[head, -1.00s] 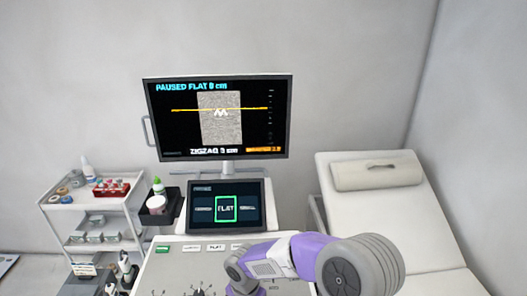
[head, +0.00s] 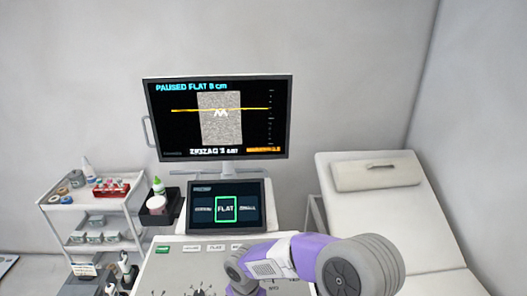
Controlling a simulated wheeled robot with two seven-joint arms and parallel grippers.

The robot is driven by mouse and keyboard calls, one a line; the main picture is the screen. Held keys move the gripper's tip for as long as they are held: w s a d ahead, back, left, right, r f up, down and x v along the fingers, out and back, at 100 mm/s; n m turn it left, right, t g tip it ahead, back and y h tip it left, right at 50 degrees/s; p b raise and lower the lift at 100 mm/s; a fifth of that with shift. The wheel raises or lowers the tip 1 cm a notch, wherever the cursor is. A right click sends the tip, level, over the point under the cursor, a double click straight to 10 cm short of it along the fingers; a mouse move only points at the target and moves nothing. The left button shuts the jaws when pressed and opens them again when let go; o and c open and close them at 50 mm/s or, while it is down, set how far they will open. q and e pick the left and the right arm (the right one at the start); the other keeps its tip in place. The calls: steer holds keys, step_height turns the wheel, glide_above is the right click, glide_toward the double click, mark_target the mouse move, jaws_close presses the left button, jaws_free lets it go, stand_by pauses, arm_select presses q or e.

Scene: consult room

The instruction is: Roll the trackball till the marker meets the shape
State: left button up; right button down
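The upper monitor (head: 220,118) shows a grey speckled scan panel. An orange marker line (head: 190,109) crosses the panel, and a white zigzag shape (head: 221,114) sits just under it, touching or very close. The text reads "PAUSED FLAT" at the top and a blurred "ZIGZAG" below. The lower touchscreen (head: 225,207) has "FLAT" framed in green. The console panel (head: 175,262) lies below it with small controls. I cannot make out the trackball. My purple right arm reaches over the panel's right side; its gripper is hidden or out of frame. My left gripper is not in view.
A white cart (head: 60,215) with a red rack (head: 110,187) and bottles stands at the left. A black holder (head: 158,212) with a green-capped bottle is beside the console. A white couch (head: 430,225) with a cushion (head: 378,174) stands at the right.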

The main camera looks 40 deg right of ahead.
steer(key=shift+f+b, duration=0.55)
steer(key=shift+f, duration=0.25)
stand_by(0.9)
steer(key=shift+s+a, duration=0.15)
steer(key=shift+s, duration=0.1)
steer(key=shift+r, duration=0.1)
stand_by(0.4)
steer(key=shift+r+p, duration=2.45)
steer(key=shift+p, duration=0.1)
